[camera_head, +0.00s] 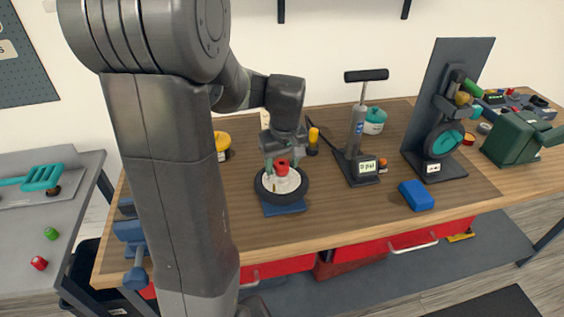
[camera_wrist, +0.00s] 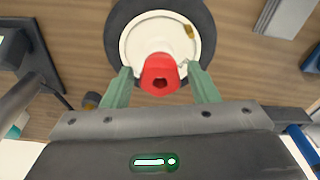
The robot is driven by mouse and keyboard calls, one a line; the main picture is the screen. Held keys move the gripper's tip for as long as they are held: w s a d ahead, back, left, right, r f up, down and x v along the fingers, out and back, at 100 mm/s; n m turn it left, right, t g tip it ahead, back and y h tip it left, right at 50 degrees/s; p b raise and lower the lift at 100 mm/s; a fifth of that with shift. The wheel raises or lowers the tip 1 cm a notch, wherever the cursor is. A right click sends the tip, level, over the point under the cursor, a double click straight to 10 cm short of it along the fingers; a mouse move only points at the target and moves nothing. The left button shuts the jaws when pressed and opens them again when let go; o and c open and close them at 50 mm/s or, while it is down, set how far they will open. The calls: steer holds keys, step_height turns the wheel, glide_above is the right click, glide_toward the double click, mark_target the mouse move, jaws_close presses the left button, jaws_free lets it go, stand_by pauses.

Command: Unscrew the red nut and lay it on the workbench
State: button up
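The red nut (camera_head: 282,168) stands on the white hub of a small black-tyred wheel (camera_head: 265,194), which lies flat on a blue base on the workbench (camera_head: 236,215). My gripper (camera_head: 282,162) is over the wheel, pointing down. In the wrist view, the green fingers of my gripper (camera_wrist: 160,70) are apart, one on each side of the red nut (camera_wrist: 158,77). A gap shows between each finger and the nut, so it is not clamped. The nut has a dark hole in its end, and the wheel (camera_wrist: 206,28) surrounds it.
Right of the wheel stand a black pump (camera_head: 356,132) and a tall dark stand (camera_head: 440,120) with a wheel. A blue block (camera_head: 416,195) lies near the front edge. A yellow roll (camera_head: 222,142) is at the back left. Bare wood lies left of the wheel.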

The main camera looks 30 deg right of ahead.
steer(key=c, duration=0.8)
steer(key=shift+o, duration=0.2)
steer(key=n, duration=0.2)
steer(key=shift+n, duration=0.4)
steer(key=o, duration=1)
steer(key=shift+o, duration=0.2)
